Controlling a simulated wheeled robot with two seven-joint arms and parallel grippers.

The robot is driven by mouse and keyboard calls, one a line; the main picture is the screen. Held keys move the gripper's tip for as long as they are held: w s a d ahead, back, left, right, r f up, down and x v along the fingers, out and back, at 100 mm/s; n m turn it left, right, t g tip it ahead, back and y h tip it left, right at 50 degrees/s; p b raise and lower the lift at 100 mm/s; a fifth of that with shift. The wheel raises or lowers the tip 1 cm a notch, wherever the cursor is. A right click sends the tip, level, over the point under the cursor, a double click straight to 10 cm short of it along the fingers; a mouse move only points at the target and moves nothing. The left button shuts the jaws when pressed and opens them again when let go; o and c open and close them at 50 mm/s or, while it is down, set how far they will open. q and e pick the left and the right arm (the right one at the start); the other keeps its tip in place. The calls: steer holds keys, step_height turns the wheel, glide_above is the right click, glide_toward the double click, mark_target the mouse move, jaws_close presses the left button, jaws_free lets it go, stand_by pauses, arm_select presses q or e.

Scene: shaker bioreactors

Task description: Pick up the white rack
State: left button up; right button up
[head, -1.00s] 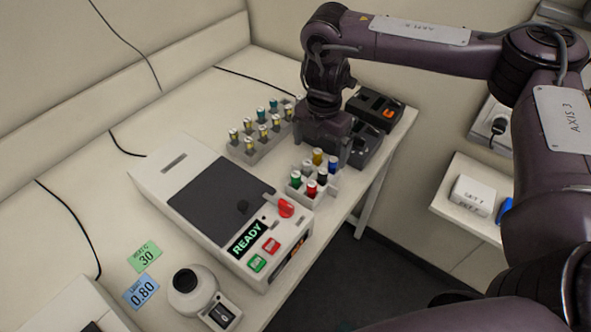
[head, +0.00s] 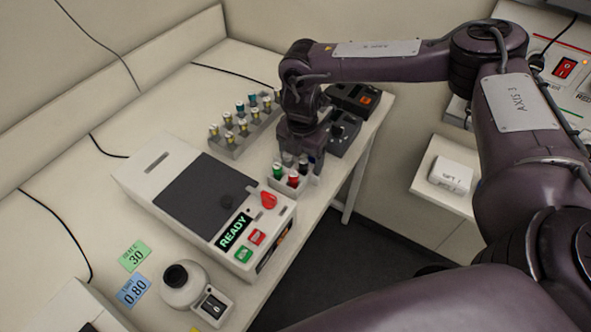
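The white rack (head: 278,188) stands at the right edge of the bench and holds several vials with coloured caps. A green cap and a red cap show at its front. My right gripper (head: 303,160) points down at the rack's back part, overlapping it in the head view and hiding some of the vials. Its fingertips are hard to make out, so I cannot tell whether they are apart or touch the rack. My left gripper is not in view.
A white machine (head: 160,163) with a READY display is left of the rack. A grey rack (head: 227,150) of amber and teal vials stands behind. Dark devices (head: 352,99) sit at the bench's far right corner. A round-topped device (head: 182,286) stands in front.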

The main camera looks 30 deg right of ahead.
steer(key=c, duration=0.6)
steer(key=shift+r, duration=0.1)
steer(key=shift+c, duration=0.2)
